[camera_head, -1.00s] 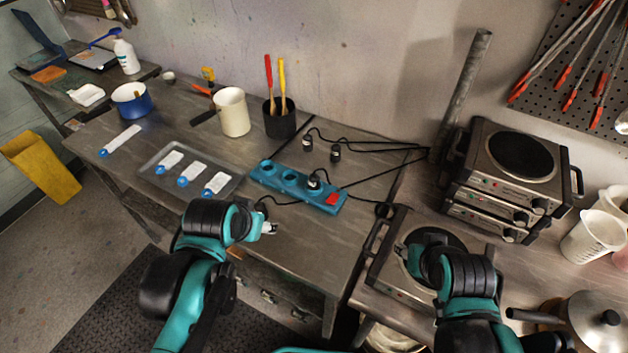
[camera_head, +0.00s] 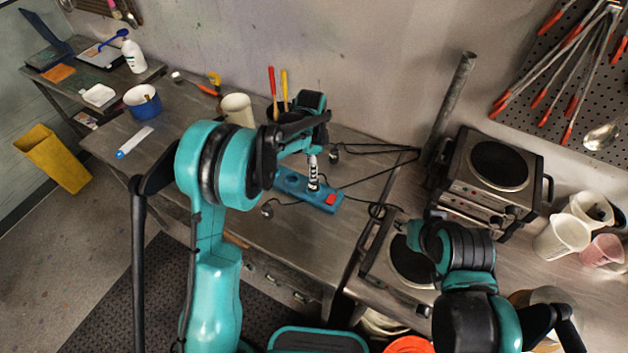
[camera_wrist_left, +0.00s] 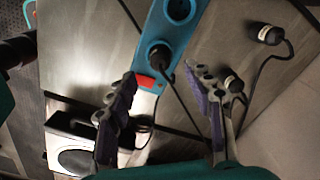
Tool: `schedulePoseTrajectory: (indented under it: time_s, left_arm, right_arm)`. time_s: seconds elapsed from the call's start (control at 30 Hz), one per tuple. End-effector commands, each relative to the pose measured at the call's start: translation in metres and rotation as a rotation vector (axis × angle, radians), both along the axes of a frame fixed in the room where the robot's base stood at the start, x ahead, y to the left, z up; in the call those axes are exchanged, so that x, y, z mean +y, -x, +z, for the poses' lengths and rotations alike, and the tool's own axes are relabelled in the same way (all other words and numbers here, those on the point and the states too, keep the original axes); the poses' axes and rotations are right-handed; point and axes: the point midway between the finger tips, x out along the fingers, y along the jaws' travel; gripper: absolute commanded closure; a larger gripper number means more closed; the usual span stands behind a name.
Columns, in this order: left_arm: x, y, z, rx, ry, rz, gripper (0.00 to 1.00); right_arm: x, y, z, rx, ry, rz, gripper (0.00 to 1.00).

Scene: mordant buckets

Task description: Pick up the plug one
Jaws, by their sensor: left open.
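The blue power strip (camera_head: 290,181) lies on the left bench, with a red switch (camera_head: 331,199) at its near end. My left gripper (camera_head: 313,186) is over the strip, fingers pointing down. In the left wrist view the left gripper (camera_wrist_left: 160,76) is open and empty. A black plug (camera_wrist_left: 158,55) sits in the socket beside the switch, just ahead of and between the fingertips. Two loose plugs (camera_wrist_left: 268,34) (camera_wrist_left: 233,86) lie right of the strip, the nearer one partly behind the right finger. No plug numbers are readable. My right arm shows, but its fingers do not.
Black cables (camera_head: 370,150) run across the bench. Another plug (camera_head: 267,209) lies in front of the strip. A white mug (camera_head: 238,110) stands behind my left arm. A hot plate (camera_head: 410,262) and stacked burners (camera_head: 490,180) stand on the right. My left arm hides the tray area.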

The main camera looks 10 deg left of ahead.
Motion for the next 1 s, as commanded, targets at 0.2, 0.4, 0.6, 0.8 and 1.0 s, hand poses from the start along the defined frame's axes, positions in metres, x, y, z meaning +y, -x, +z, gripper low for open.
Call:
schedulePoseTrajectory:
  time_s: [0.2,0.4,0.6,0.8,1.0]
  left_arm:
    - [-0.003,-0.003,-0.021,0.012,-0.002,-0.027,0.48]
    - [-0.004,-0.003,-0.04,0.011,-0.002,-0.025,0.48]
    - [-0.009,-0.002,-0.069,0.011,-0.002,-0.025,0.48]
    - [-0.008,-0.002,-0.084,0.01,-0.002,-0.024,0.48]
    - [-0.008,-0.002,-0.084,0.01,-0.002,-0.024,0.64]
  right_arm:
    - [0.0,0.0,0.0,0.0,0.0,0.0,0.6]
    - [0.0,0.0,-0.001,0.0,0.0,0.0,0.6]
    - [0.0,0.0,-0.003,0.0,0.0,0.0,0.6]
    - [0.0,0.0,-0.004,0.0,0.0,0.0,0.6]
    - [0.0,0.0,-0.004,0.0,0.0,0.0,0.6]
